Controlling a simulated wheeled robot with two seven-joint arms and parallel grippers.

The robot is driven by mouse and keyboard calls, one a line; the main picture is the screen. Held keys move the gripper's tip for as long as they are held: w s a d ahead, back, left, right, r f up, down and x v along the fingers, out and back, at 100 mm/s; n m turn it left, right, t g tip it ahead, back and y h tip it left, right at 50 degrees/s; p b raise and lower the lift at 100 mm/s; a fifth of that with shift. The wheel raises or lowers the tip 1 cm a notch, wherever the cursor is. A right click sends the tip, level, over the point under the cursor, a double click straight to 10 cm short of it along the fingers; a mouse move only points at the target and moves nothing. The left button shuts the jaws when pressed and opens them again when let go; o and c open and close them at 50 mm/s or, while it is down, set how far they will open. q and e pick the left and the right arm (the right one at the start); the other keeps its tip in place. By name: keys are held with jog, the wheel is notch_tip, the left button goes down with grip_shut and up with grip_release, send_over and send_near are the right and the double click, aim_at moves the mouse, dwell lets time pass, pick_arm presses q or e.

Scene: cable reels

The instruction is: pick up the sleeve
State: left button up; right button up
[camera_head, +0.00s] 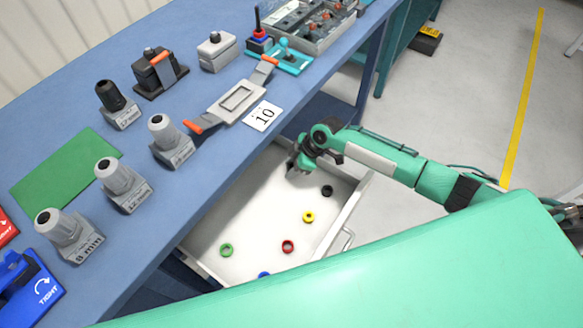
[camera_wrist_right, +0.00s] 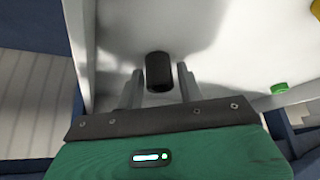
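A short dark cylinder, which looks like the sleeve (camera_wrist_right: 159,72), shows in the right wrist view between the two fingertips of my right gripper (camera_wrist_right: 160,80). A narrow gap shows on each side of it, so the fingers look open around it. In the head view my right gripper (camera_head: 302,163) is low over the far end of the white drawer (camera_head: 262,205). The cylinder cannot be made out there, and the gripper may hide it. My left gripper is not in view.
In the drawer lie a black ring (camera_head: 327,190), a yellow ring (camera_head: 308,217), a red ring (camera_head: 288,246), a green ring (camera_head: 226,250) and a partly hidden blue one (camera_head: 264,274). The drawer walls stand close to the gripper. The blue bench (camera_head: 215,175) holds several fixtures.

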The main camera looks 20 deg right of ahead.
jog(key=c, duration=0.6)
jog(key=shift+r, duration=0.1)
